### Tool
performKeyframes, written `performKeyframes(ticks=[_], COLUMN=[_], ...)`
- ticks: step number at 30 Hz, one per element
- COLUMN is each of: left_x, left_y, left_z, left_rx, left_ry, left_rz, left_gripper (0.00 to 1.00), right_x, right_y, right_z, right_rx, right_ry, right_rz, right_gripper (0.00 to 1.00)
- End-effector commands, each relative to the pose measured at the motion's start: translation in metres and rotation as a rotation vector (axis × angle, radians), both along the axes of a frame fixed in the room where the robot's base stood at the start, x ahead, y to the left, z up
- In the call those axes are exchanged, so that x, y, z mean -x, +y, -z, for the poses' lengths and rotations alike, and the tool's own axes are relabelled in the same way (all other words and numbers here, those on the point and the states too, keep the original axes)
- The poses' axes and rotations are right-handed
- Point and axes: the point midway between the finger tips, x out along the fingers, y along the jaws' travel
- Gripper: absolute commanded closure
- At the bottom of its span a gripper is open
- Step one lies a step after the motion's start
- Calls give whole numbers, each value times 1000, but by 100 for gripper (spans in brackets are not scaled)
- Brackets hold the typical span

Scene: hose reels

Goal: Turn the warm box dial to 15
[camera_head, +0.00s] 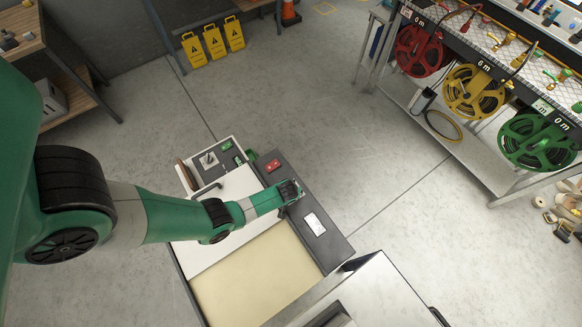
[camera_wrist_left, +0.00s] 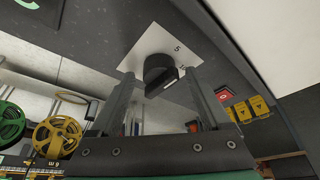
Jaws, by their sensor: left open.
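The warm box (camera_head: 262,270) has a white top, a pale yellow area and a dark control strip. Its dial (camera_wrist_left: 160,72) is a black round knob on a white plate (camera_wrist_left: 133,60) in the left wrist view. The number 5 shows on the plate, with another mark partly hidden by the knob. My left gripper (camera_head: 292,190) is over the dark strip and hides the dial in the head view. In the wrist view my left gripper (camera_wrist_left: 161,80) is open, its fingers on either side of the knob; I cannot tell whether they touch it. My right gripper is not in view.
A red switch (camera_head: 272,165) and a white display (camera_head: 314,224) flank the gripper on the strip. A steel box (camera_head: 375,295) stands close at the front right. A bench with red, yellow and green hose reels (camera_head: 473,91) is at the right. Open floor lies between.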

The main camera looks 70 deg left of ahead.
Motion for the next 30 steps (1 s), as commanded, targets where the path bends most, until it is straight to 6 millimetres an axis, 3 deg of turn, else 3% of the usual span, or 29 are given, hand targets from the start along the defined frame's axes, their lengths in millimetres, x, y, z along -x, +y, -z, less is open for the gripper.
performKeyframes(ticks=[6,19,30], left_x=[0,0,0], left_y=[0,0,0], left_z=[0,0,-1], left_rx=[0,0,2], left_ry=[0,-1,-1], left_rz=[0,0,48], left_gripper=[21,98,100], right_x=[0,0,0], right_y=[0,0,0], right_z=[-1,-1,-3], right_rx=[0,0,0], right_ry=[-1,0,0], right_rz=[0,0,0], right_gripper=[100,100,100])
